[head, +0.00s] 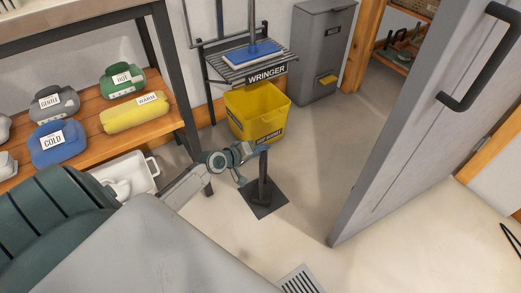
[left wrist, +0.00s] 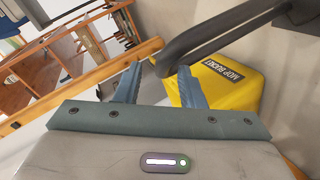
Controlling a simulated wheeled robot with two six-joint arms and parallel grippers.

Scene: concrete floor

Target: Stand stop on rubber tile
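The stop (head: 263,180), a dark upright post with a small base, stands on the dark square rubber tile (head: 279,208) on the floor. It looks upright, with its base within the tile's edges. My left gripper (head: 260,150) is at the top of the post. In the left wrist view its two blue-grey fingers (left wrist: 160,70) are apart, with the bent dark end of the stop (left wrist: 205,35) between or just beyond the tips. A gap shows beside the bar, so the fingers do not look closed on it. My right gripper is not in view.
A yellow mop bucket (head: 256,112) stands just behind the tile, under the wringer rack (head: 235,74). A grey door (head: 405,120) stands open at right. A wooden bench (head: 85,130) with several labelled containers is at left. A floor grate (head: 300,281) lies in front.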

